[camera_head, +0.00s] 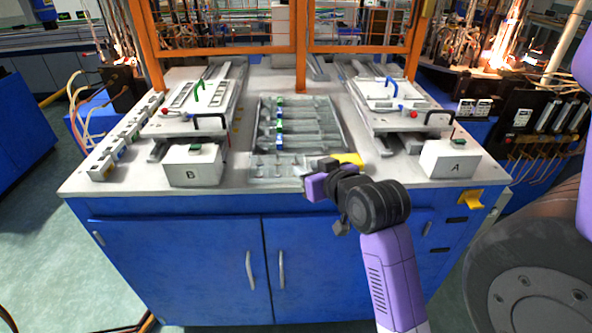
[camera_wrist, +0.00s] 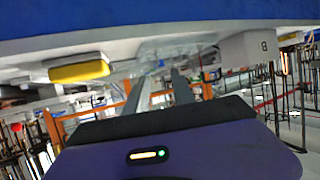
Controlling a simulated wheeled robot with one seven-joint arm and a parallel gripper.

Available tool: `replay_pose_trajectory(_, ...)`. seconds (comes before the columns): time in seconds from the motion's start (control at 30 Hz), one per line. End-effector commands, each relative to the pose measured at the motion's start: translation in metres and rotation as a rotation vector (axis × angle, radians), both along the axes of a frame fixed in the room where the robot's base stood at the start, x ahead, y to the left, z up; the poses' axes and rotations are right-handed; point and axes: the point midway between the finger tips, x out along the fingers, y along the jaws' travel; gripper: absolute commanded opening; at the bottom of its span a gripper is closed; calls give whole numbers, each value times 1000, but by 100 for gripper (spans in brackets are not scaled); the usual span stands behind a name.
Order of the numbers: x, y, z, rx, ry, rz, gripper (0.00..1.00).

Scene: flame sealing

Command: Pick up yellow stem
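My gripper (camera_wrist: 160,82) shows in the wrist view with its two dark fingers apart and nothing between them. A grey tray (camera_head: 337,127) lies in the middle of the bench, beyond my wrist. Several thin stems (camera_head: 305,126) lie across it, with blue, green and pale ends at the left. I cannot make out a yellow stem among them. A yellow block (camera_head: 348,159) is partly behind my arm; a yellow block also shows in the wrist view (camera_wrist: 78,70).
White box B (camera_head: 193,166) stands front left and white box A (camera_head: 449,160) front right. Flat fixtures with black handles (camera_head: 211,119) flank the tray. An orange frame (camera_head: 300,50) rises at the back. Blue cabinet doors (camera_head: 200,265) are below the bench.

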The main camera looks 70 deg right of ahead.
Motion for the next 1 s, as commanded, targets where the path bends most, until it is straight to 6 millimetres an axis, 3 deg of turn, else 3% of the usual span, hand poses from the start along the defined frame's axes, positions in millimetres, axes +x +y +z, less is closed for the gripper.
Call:
replay_pose_trajectory(0.6,44,-45,-28,3,0,-4,31)
replay_pose_trajectory(0.93,49,-50,-32,2,1,-4,31)
replay_pose_trajectory(1.0,49,-50,-32,2,1,-3,21)
